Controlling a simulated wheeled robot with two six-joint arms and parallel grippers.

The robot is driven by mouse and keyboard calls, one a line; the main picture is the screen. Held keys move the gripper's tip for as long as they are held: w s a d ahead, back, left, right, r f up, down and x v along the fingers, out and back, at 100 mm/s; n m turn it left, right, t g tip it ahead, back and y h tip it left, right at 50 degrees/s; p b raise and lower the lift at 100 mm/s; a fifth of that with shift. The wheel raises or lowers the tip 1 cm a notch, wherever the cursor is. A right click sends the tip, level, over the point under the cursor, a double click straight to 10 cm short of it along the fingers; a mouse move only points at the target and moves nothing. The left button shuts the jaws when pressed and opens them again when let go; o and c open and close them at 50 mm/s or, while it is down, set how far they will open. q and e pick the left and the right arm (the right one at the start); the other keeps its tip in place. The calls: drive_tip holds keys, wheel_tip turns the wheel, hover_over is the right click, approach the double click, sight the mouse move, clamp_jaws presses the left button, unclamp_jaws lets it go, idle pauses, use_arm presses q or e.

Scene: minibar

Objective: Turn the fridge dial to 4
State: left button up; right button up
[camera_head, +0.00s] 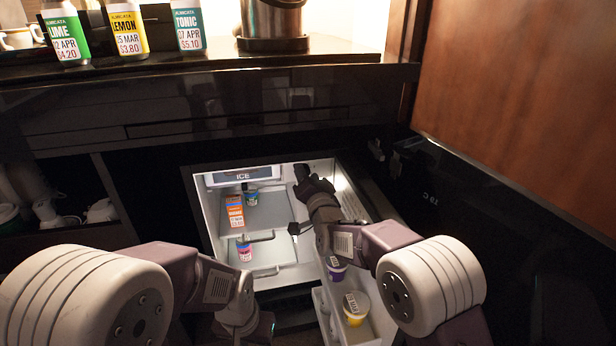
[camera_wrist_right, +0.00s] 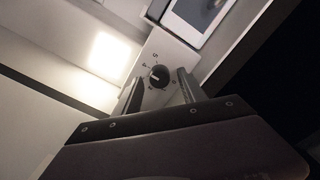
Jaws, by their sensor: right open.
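The fridge dial (camera_wrist_right: 159,76) is a small round black knob on a pale panel with numbers printed around it. It shows in the right wrist view between the fingers of my right gripper (camera_wrist_right: 158,92). That gripper is open, with one finger on each side of the dial. I cannot tell whether either finger touches it, and the setting is too small to read surely. In the head view my right gripper (camera_head: 303,178) reaches into the upper right of the open fridge (camera_head: 205,222) and hides the dial. My left arm shows at lower left, but its fingertips are not visible.
The fridge holds an orange carton (camera_head: 235,212) and small cups. Its open door (camera_head: 322,305) carries a purple-lidded tub (camera_head: 336,268) and a yellow tub (camera_head: 355,308). An ICE compartment (camera_head: 243,175) is at the top. A wooden panel (camera_head: 530,90) hangs at right.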

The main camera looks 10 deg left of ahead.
drive_tip(key=p+v, duration=0.1)
drive_tip(key=v, duration=0.8)
